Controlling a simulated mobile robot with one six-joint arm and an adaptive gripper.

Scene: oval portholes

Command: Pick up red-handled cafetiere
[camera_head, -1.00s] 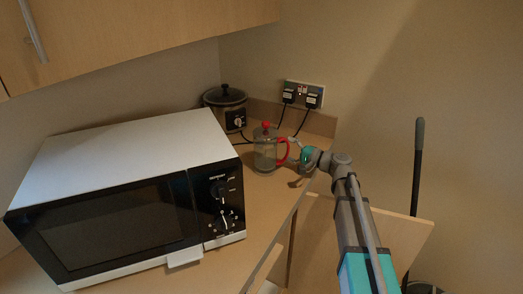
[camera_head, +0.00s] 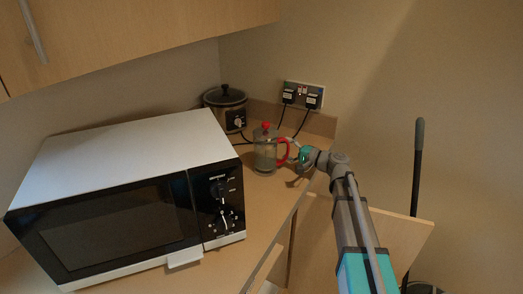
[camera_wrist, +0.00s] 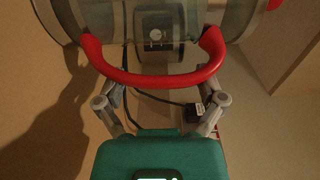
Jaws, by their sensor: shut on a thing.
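The cafetiere (camera_head: 265,158) has a clear glass body, a red knob on its lid and a red handle (camera_head: 283,152) on its right side. It is upright at the counter's right part, beside the microwave. My gripper (camera_head: 298,153) reaches it from the right, at the handle. In the wrist view the glass body (camera_wrist: 190,20) lies across the top and the curved red handle (camera_wrist: 155,80) crosses in front of my gripper (camera_wrist: 160,95). The jaws are shut on the handle, with a finger at each side. I cannot tell whether the base touches the counter.
A white and black microwave (camera_head: 130,190) fills the counter on the left. A slow cooker (camera_head: 226,106) stands behind the cafetiere. Plugs with black cables sit in a wall socket (camera_head: 303,95). An open cupboard door (camera_head: 385,240) and a dark pole (camera_head: 417,190) are to the right.

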